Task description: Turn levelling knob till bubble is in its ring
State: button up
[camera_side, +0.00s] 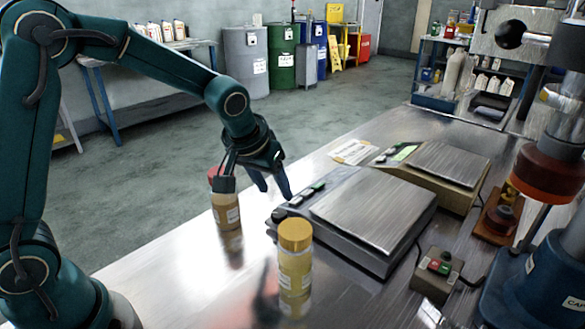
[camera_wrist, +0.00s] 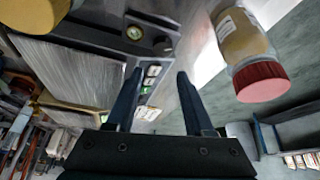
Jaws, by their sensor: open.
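The front scale (camera_side: 365,215) has a bare metal plate and a row of buttons along its left edge. At its near left corner is a small dark round knob (camera_side: 278,214). The knob shows more clearly in the wrist view (camera_wrist: 162,44), beside a small round bubble level (camera_wrist: 134,32) with a brass-coloured ring. The bubble is too small to place within the ring. My gripper (camera_side: 275,191) is open and empty, above the scale's left edge, apart from the knob. In the wrist view its two fingers (camera_wrist: 157,82) point towards the knob with a gap between them.
A yellow-capped bottle (camera_side: 295,262) stands close in front of the scale. A red-capped bottle (camera_side: 228,208) stands left of my gripper. A second scale (camera_side: 440,170) is behind, and a button box (camera_side: 438,272) is at the right. The table's front left is clear.

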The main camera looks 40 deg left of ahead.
aim_at(279, 213)
notch_tip(279, 213, down, 2)
jog(key=shift+s+f+g, duration=0.1)
jog(key=shift+s+g, duration=0.05)
jog(key=shift+g, duration=0.15)
jog(key=shift+x, duration=2.4)
grip_shut()
